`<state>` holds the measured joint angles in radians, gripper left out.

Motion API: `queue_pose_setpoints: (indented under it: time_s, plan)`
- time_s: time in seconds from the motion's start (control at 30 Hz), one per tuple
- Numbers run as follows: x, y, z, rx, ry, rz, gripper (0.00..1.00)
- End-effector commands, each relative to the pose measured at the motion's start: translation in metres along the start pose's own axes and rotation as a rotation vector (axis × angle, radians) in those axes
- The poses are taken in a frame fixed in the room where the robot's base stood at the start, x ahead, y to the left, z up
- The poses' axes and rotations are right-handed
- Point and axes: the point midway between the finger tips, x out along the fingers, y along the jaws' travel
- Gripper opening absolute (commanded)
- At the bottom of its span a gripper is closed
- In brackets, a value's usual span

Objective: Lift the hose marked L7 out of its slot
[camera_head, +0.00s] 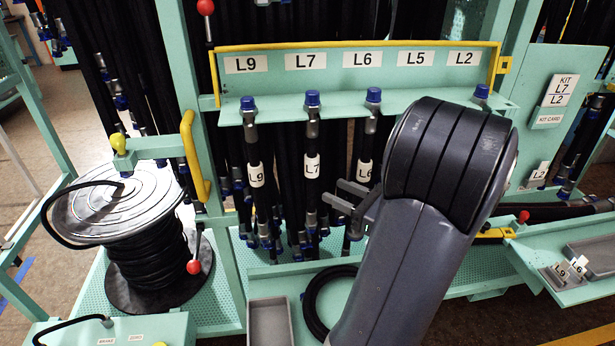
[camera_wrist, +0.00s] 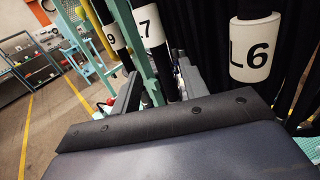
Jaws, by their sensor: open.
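The hose marked L7 (camera_head: 312,150) hangs upright in the rack under the L7 label, with a blue cap on top and a white tag. In the wrist view, its tag (camera_wrist: 150,25) shows a 7, and the black hose runs down between the lines of my two fingers. My gripper (camera_head: 332,194) is open and empty, its fingers pointing left toward L7 below the tag. The tips look just short of the hose; exact depth is unclear. The slotted rack shelf (camera_head: 340,113) holds L7 at its upper fitting.
The hose L6 (camera_head: 366,150) hangs close to my wrist, partly hidden by my arm; its tag (camera_wrist: 255,48) is large in the wrist view. The hose L9 (camera_head: 254,150) hangs left of L7. A hose reel (camera_head: 100,205) stands at left. Many dark hoses hang behind.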

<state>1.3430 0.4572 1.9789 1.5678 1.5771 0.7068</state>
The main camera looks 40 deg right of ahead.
Motion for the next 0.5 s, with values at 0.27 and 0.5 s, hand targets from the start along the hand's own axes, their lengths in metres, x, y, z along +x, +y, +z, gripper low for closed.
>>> queue_pose_setpoints:
  time_s: [0.27, 0.5]
  plan:
    - [0.027, 0.001, 0.000, 0.000, 0.002, 0.002, 0.42]
    - [0.051, 0.002, 0.004, 0.000, 0.002, 0.006, 0.42]
